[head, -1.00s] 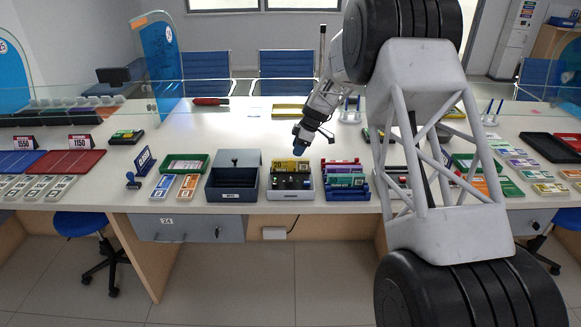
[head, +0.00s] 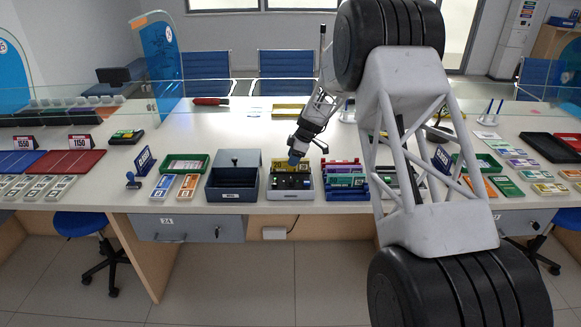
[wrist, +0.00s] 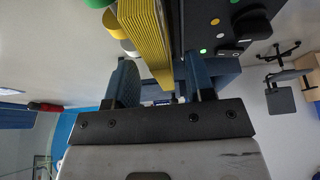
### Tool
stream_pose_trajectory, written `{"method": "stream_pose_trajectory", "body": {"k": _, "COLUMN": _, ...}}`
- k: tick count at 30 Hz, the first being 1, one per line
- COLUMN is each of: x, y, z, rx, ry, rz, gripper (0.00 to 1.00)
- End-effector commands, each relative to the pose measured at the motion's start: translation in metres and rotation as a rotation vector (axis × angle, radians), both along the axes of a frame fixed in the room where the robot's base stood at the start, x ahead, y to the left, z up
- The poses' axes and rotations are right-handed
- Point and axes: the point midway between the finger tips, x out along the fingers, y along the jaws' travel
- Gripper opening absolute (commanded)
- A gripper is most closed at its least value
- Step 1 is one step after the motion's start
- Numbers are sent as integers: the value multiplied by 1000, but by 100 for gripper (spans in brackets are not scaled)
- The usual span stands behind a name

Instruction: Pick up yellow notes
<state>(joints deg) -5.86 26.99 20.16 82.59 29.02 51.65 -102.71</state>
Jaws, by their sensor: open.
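The yellow notes (head: 279,165) stand in the back part of a grey counting machine (head: 290,194) in the head view, partly hidden by my gripper (head: 294,158). In the wrist view the yellow notes (wrist: 146,38) show as a thick, ridged bundle seen edge-on. My gripper (wrist: 160,84) is open, with one blue finger on each side of the bundle's near end. A clear gap shows at the left finger; the bundle lies closer to the right finger, and I cannot tell whether they touch.
A dark grey open box (head: 232,190) stands left of the machine. A blue rack (head: 345,180) of coloured bundles stands close on its right. In the wrist view the machine's black panel (wrist: 215,30) with buttons lies right of the notes. The counter (head: 230,125) behind is mostly free.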

Motion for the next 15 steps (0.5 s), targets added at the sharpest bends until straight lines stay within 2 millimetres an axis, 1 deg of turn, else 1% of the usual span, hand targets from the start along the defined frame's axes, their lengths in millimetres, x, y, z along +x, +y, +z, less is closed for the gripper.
{"method": "stream_pose_trajectory", "body": {"k": 1, "x": -1, "y": 3, "z": -6, "rx": 0, "ry": 2, "rz": 1, "gripper": 49}}
{"method": "stream_pose_trajectory", "body": {"k": 3, "x": -1, "y": 6, "z": -13, "rx": 1, "ry": 2, "rz": 1, "gripper": 49}}
{"method": "stream_pose_trajectory", "body": {"k": 7, "x": 0, "y": 10, "z": -23, "rx": 1, "ry": 0, "rz": 0, "gripper": 49}}
{"method": "stream_pose_trajectory", "body": {"k": 10, "x": 0, "y": 11, "z": -26, "rx": 0, "ry": 0, "rz": 0, "gripper": 49}}
{"method": "stream_pose_trajectory", "body": {"k": 15, "x": 0, "y": 11, "z": -27, "rx": 0, "ry": 0, "rz": -1, "gripper": 49}}
